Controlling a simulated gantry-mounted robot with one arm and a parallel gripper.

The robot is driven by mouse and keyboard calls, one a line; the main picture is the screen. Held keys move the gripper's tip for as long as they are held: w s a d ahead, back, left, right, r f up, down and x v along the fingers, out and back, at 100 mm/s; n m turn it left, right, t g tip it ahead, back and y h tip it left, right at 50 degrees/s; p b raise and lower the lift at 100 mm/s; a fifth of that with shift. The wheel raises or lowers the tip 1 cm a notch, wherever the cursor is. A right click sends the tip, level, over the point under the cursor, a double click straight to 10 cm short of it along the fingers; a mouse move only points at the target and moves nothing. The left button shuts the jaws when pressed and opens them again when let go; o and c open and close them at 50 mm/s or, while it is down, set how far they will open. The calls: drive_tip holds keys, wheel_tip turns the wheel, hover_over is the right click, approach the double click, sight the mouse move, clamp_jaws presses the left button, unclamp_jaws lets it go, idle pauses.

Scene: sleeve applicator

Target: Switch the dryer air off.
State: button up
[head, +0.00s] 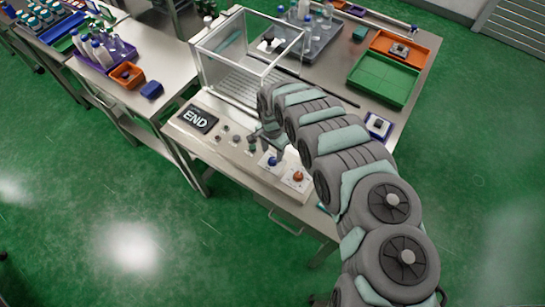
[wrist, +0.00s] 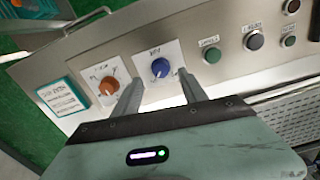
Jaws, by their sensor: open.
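A blue rotary knob (wrist: 160,68) on a white label plate sits on the sloped metal control panel (wrist: 225,25). It also shows in the head view (head: 273,161). An orange rotary knob (wrist: 109,86) on its own white plate is beside it, also seen in the head view (head: 298,176). The print on both plates is too small to read surely. My gripper (wrist: 160,78) is open, its fingertips on either side of the blue knob in the wrist view. I cannot tell whether they touch it. In the head view my gripper (head: 271,149) is low over the panel.
Push buttons, including a green one (wrist: 211,54) and a dark one (wrist: 253,40), lie right of the blue knob in the wrist view. A display (head: 197,118) reads END. A clear enclosure (head: 235,62) stands behind the panel, with a green tray (head: 385,80) farther right.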

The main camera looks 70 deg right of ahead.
sight(272, 159)
wheel_tip(272, 159, down, 4)
drive_tip(key=shift+w+r, duration=0.15)
drive_tip(key=shift+d+f, duration=0.1)
drive_tip(key=shift+f, duration=0.45)
clamp_jaws()
idle(0.4)
